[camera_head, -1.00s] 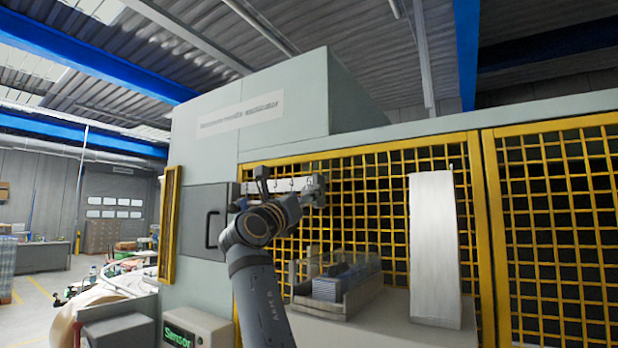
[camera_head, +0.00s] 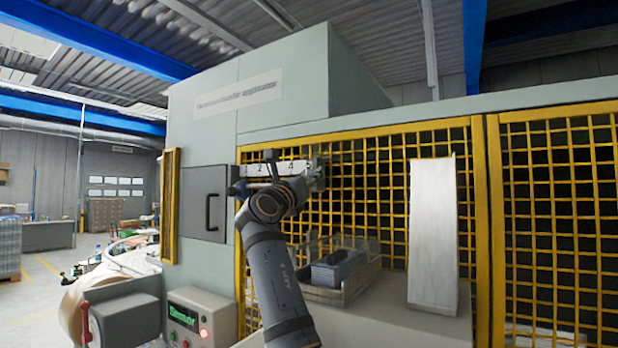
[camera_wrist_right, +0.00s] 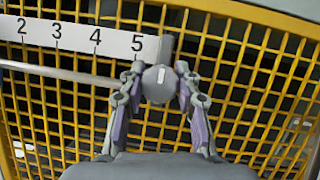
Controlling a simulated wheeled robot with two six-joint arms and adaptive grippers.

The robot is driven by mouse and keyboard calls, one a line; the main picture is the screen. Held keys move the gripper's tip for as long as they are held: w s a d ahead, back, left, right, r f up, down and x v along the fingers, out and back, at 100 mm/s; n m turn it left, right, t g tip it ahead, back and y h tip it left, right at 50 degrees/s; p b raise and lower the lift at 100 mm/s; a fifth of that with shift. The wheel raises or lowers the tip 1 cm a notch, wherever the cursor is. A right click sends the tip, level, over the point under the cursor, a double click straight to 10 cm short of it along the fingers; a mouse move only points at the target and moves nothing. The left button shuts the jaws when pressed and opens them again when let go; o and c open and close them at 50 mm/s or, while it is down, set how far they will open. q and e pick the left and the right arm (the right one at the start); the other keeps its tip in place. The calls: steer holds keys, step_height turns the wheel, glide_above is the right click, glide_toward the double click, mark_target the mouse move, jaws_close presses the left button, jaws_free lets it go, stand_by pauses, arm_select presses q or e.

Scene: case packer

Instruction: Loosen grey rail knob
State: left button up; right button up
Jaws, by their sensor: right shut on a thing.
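The grey rail knob (camera_wrist_right: 157,84) shows in the right wrist view, a rounded grey piece with a pale mark on its face. It sits by the 5 at the right end of a white numbered scale (camera_wrist_right: 75,38), where a pale rail (camera_wrist_right: 60,72) runs in from the left. My right gripper (camera_wrist_right: 158,88) is shut on the knob, one finger on each side. In the head view my right gripper (camera_head: 316,172) is at the right end of the scale (camera_head: 260,169), and the knob is hard to make out there. My left gripper is not in view.
A yellow mesh guard (camera_head: 385,195) stands behind the scale. Below is a clear-walled tray (camera_head: 350,292) holding a dark block. A tall white panel (camera_head: 433,235) stands to its right. A control box (camera_head: 190,322) and a dark door (camera_head: 204,205) are on the left.

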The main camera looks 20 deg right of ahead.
steer(key=m+g+h, duration=0.1)
steer(key=m+g, duration=0.1)
steer(key=m, duration=0.2)
steer(key=m+g+h, duration=0.1)
steer(key=m, duration=0.3)
steer(key=shift+g+h, duration=0.4)
steer(key=o, duration=1.2)
steer(key=shift+a, duration=0.1)
steer(key=shift+c, duration=0.2)
steer(key=v, duration=0.7)
steer(key=shift+s+a, duration=0.25)
steer(key=shift+d+f, duration=0.1)
